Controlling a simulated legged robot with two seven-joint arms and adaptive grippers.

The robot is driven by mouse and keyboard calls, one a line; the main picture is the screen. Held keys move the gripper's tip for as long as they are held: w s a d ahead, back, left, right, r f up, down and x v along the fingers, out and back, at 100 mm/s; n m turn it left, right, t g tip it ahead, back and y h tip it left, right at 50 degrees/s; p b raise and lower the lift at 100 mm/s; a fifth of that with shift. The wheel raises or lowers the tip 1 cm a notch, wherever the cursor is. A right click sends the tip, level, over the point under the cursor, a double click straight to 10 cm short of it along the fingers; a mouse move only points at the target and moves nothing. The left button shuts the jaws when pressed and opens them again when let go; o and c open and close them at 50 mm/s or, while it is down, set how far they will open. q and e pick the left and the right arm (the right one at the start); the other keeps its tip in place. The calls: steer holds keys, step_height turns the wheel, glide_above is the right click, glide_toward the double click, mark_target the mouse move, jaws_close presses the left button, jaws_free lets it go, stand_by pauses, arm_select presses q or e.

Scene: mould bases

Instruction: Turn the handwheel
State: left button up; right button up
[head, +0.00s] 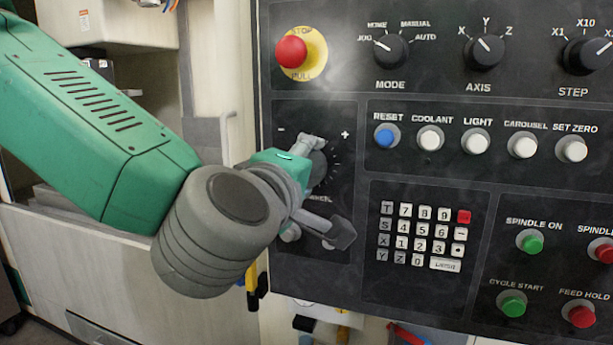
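The handwheel (319,168) is a dark round dial on the left part of the black control panel, between a minus and a plus mark. Its left side is hidden behind my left gripper. My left gripper (328,188) is in front of it, with one finger at the wheel's upper edge and the other lower down, below the partly covered label. The fingers are spread wide apart. I cannot tell whether the upper finger touches the wheel. My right gripper is not in view.
A red and yellow stop button (292,51) sits above the handwheel. Mode (390,49) and axis (484,52) knobs are to its upper right. A keypad (423,237) and several push buttons fill the panel's right side. A pale machine cabinet (130,262) stands left.

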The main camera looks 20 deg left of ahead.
arm_select(q)
steer(key=shift+f, duration=0.3)
steer(key=o, duration=1.2)
steer(key=shift+c, duration=0.2)
steer(key=shift+w, duration=0.15)
steer(key=shift+r, duration=0.2)
